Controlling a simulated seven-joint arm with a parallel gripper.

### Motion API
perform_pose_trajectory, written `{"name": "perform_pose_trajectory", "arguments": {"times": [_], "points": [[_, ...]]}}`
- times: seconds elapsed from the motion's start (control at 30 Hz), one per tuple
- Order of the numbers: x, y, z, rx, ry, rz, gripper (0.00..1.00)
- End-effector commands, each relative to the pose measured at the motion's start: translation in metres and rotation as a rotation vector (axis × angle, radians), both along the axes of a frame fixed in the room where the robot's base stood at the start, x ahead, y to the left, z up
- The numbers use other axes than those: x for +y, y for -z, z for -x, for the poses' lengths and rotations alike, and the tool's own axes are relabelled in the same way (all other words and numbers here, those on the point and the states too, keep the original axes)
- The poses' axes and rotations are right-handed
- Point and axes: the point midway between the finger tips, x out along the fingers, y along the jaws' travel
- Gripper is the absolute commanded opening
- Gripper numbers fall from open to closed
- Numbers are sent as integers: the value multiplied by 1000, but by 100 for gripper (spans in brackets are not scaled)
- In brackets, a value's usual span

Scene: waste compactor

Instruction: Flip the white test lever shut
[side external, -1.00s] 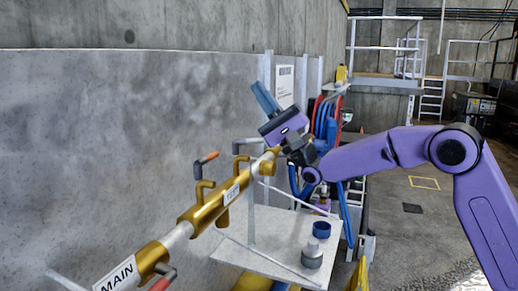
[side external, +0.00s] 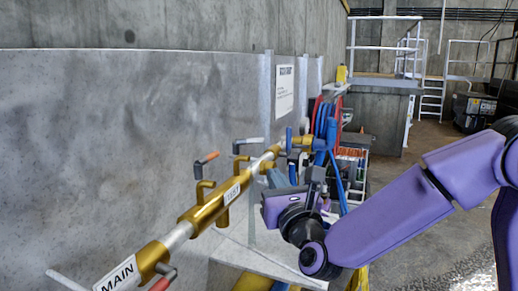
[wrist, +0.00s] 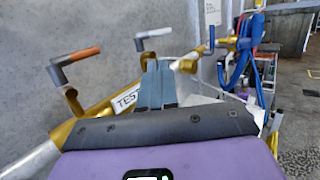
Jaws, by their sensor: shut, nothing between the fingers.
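The white test lever (side external: 250,141) sits on top of a brass valve stub on the pipe, its pale handle pointing right, roughly along the pipe. It also shows in the wrist view (wrist: 155,34), beyond my fingertips. The TEST label (side external: 232,194) is on the pipe just below it; in the wrist view my fingers partly cover that label (wrist: 126,100). My gripper (wrist: 156,66) is shut and empty, its blue-grey fingers together. In the side view my gripper (side external: 273,176) is right of and below the lever, apart from it.
An orange-tipped lever (side external: 207,157) stands left of the white one on the same brass pipe (side external: 208,210). A red-handled valve is near the MAIN label (side external: 118,276). A blue valve handle (side external: 289,140) and blue hoses (side external: 325,125) are at the pipe's far end. A concrete wall (side external: 100,150) stands behind.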

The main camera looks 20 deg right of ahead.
Motion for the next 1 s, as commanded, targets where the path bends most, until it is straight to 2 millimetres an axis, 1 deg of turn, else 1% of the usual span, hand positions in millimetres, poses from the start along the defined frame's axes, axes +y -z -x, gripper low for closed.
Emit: {"name": "perform_pose_trajectory", "arguments": {"times": [0.4, 0.6, 0.8, 1.0], "points": [[-11, -15, -73, -4, 4, 2, 0], [-14, -21, -104, -4, 3, 3, 0], [-16, -25, -122, -4, 1, 2, 0], [-17, -26, -128, -4, 1, 3, 0]]}}
